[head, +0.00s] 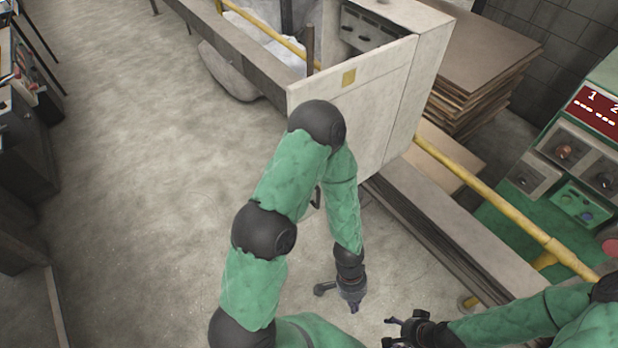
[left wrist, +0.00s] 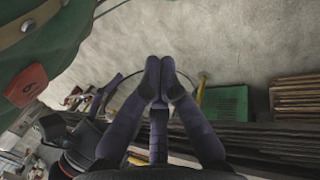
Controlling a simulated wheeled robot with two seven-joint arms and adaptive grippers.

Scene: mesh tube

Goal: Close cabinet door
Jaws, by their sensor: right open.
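The cabinet (head: 407,88) is a pale grey metal box near the top middle of the head view. Its door (head: 372,88), with a small yellow label, stands open, and part of the dark interior shows above it. My left arm crosses in front of the door's lower left part and hides it. My left gripper (head: 341,294) hangs below the door, apart from it. In the left wrist view, the left gripper's fingertips (left wrist: 158,78) meet with nothing between them. My right gripper (head: 392,331) is open and empty at the bottom edge, away from the cabinet.
A yellow rail (head: 505,220) runs from beside the cabinet to the lower right. Stacked boards (head: 478,75) lie behind the cabinet. A green control panel (head: 580,165) stands at the right. The floor (head: 150,150) at the left is clear.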

